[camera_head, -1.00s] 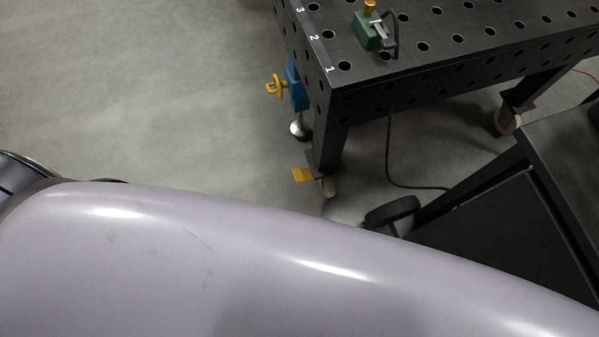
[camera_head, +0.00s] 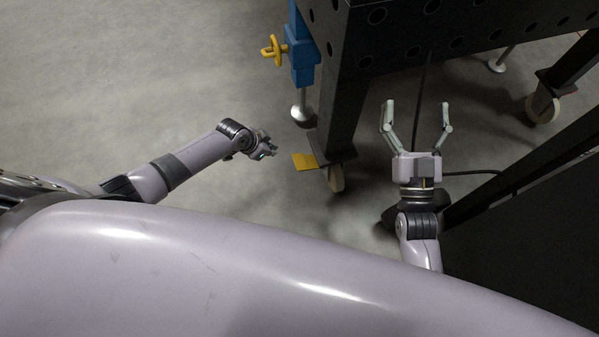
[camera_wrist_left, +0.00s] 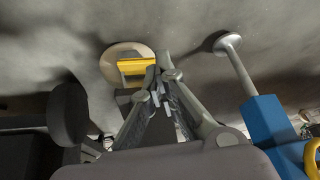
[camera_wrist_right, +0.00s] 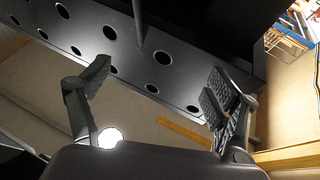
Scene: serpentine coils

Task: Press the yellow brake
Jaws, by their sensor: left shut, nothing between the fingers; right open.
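The yellow brake (camera_head: 305,161) is a small flat pedal low at the caster of the dark table's near leg. In the left wrist view the brake (camera_wrist_left: 132,66) shows just beyond my fingertips, beside the pale caster wheel (camera_wrist_left: 112,55). My left gripper (camera_head: 271,147) is shut and empty, a little to the left of the brake in the head view; its fingers (camera_wrist_left: 160,78) also show in the left wrist view. I cannot tell whether they touch the brake. My right gripper (camera_head: 416,108) is open and empty, right of the table leg, with its fingers pointing away from me.
The dark perforated table (camera_head: 440,35) stands above the brake. A blue clamp (camera_head: 302,50) with a yellow handle (camera_head: 272,50) and a silver foot (camera_head: 302,113) hangs beside the leg. A dark cart (camera_head: 530,230) is at the right. The floor at left (camera_head: 120,90) is clear.

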